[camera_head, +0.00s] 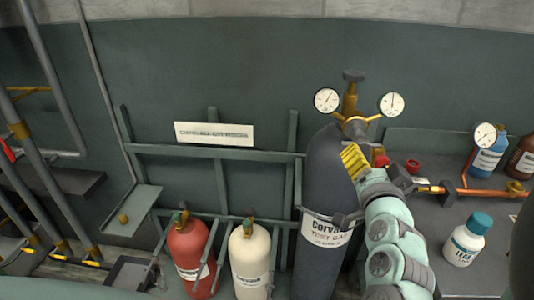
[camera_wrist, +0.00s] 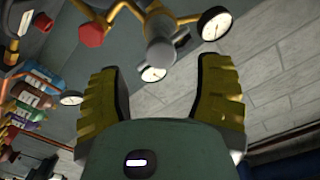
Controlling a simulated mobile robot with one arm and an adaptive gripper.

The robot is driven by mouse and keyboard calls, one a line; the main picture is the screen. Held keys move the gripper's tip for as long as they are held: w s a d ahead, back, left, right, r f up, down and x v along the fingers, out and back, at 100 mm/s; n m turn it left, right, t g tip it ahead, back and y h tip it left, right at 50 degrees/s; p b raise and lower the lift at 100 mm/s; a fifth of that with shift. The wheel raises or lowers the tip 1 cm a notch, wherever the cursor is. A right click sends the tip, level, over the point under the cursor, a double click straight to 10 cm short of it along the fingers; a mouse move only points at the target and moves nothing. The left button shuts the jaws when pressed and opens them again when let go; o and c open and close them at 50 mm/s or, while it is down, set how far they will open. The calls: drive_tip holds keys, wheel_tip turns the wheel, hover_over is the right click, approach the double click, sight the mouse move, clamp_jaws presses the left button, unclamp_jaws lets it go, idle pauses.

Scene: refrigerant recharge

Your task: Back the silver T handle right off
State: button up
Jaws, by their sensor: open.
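A grey round-ended part (camera_wrist: 160,52) ahead of the fingers in the wrist view may be this handle; I cannot tell for sure. My gripper (camera_head: 354,160), with ribbed yellow fingers, is below the handle, near the cylinder's neck. In the wrist view my gripper (camera_wrist: 158,80) is open, with nothing held between its fingers.
Two gauges (camera_head: 326,100) (camera_head: 392,104) flank the regulator. A red knob (camera_head: 412,166) is right of my gripper. Red (camera_head: 190,255) and cream (camera_head: 249,262) cylinders stand in the rack at left. A white bottle (camera_head: 464,240) stands on the right bench.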

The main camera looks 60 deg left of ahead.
drive_tip(key=shift+v, duration=1.1)
drive_tip(key=shift+a, duration=0.1)
